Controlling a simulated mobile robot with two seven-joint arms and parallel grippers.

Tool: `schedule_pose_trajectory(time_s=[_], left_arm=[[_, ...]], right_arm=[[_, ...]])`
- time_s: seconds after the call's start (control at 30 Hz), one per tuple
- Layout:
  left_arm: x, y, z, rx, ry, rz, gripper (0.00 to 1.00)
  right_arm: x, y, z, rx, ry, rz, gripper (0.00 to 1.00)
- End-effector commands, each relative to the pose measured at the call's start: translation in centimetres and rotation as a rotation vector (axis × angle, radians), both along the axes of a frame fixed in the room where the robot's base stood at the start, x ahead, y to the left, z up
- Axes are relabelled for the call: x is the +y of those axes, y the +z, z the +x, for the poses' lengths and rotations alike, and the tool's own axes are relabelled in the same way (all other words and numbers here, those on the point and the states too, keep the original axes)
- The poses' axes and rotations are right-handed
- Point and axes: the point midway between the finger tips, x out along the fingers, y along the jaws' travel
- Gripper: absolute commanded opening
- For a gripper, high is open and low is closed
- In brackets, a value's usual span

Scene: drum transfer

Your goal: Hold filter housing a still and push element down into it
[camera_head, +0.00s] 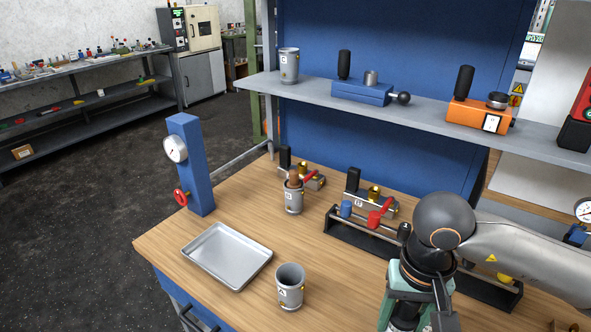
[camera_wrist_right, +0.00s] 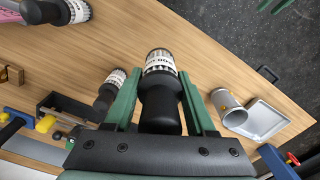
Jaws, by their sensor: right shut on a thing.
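Filter housing a (camera_head: 290,290) is an open grey metal cup with an A label, upright on the wooden bench near its front edge. It also shows in the right wrist view (camera_wrist_right: 229,112), beside the tray. My right gripper (camera_head: 408,308) is shut on the element (camera_wrist_right: 160,95), which has a black handle and a pale, ribbed end with a printed band. The element is apart from the housing, to its right in the head view, where the gripper mostly hides it. Green fingers of my left gripper (camera_wrist_right: 275,5) show at the top edge of the wrist view, away from the housing.
A metal tray (camera_head: 228,256) lies left of the housing. Another labelled cup (camera_head: 293,200) stands behind it. More black-handled elements (camera_wrist_right: 110,90) stand near my right gripper. A shelf (camera_head: 420,112) crosses behind.

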Motion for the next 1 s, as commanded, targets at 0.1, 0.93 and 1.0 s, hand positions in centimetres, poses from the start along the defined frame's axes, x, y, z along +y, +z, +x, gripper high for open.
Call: schedule_pose_trajectory(time_s=[0.1,0.93,1.0], left_arm=[[0.0,0.6,0.0,0.0,0.0,0.0,0.5],[0.0,0.8,0.0,0.0,0.0,0.0,0.5],[0.0,0.8,0.0,0.0,0.0,0.0,0.5]], right_arm=[[-1.8,0.1,0.7,-0.004,0.078,-0.005,0.0],[-3.2,-0.1,1.2,-0.009,0.163,-0.011,0.0],[-3.2,-0.1,1.2,-0.009,0.163,-0.011,0.0]])
